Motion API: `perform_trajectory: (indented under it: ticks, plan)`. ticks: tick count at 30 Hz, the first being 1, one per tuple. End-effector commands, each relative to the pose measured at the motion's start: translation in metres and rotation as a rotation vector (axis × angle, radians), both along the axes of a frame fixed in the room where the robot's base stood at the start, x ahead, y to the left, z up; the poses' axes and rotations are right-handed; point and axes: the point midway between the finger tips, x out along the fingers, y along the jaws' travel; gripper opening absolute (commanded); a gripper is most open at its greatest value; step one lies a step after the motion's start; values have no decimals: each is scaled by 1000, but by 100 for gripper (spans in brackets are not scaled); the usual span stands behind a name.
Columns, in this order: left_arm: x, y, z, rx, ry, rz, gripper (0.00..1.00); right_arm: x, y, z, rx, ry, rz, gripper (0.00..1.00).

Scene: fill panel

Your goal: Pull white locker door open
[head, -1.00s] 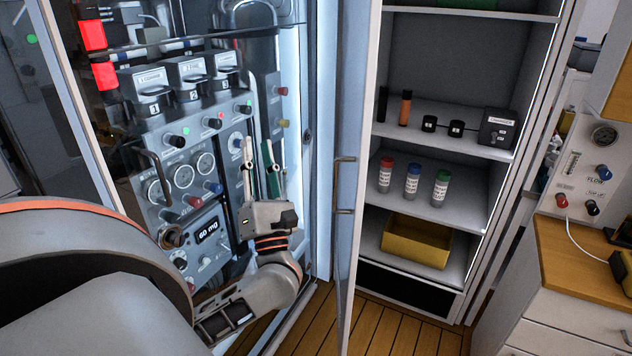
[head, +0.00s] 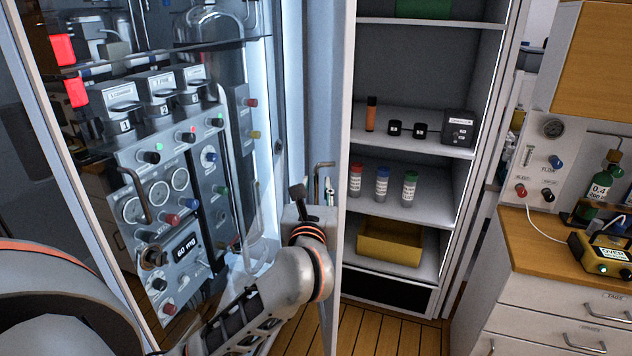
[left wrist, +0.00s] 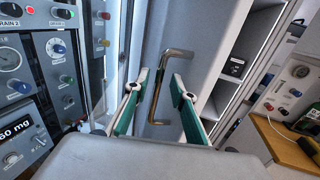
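The white locker door (head: 322,80) stands swung out, with the locker's shelves showing to its right. Its metal bar handle (head: 318,180) is partly hidden by my left gripper (head: 326,192) in the head view. In the left wrist view the door (left wrist: 205,40) fills the middle and the bent handle (left wrist: 162,85) shows between the two teal-padded fingers of my left gripper (left wrist: 160,88). The fingers are spread, one on each side of the handle, with gaps to it. I cannot tell how deep the handle sits between them. My right gripper is not in view.
A glass-fronted equipment panel (head: 175,190) with knobs and gauges stands left of the door. The locker holds small bottles (head: 382,185) and a yellow bin (head: 390,242). A wooden-topped drawer cabinet (head: 560,255) stands at the right. Wooden floor (head: 385,330) is clear before the locker.

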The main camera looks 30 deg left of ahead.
Motion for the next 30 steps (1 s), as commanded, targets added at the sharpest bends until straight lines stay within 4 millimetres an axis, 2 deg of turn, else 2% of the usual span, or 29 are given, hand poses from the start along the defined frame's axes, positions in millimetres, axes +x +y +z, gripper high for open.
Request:
perform_trajectory:
  ticks: [6, 15, 16, 18, 19, 30]
  plan:
    - [18, 10, 0, 2, 1, 0, 25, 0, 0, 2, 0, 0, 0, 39]
    - [21, 12, 0, 1, 0, 0, 25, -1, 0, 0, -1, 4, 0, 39]
    - [21, 12, 0, 1, 0, 1, 22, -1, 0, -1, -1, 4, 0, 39]
    - [21, 12, 0, 1, 0, 1, 4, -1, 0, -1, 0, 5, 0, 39]
    - [21, 12, 0, 1, 0, 1, 0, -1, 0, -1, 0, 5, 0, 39]
    - [21, 12, -1, 1, 0, 1, 0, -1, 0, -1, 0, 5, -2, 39]
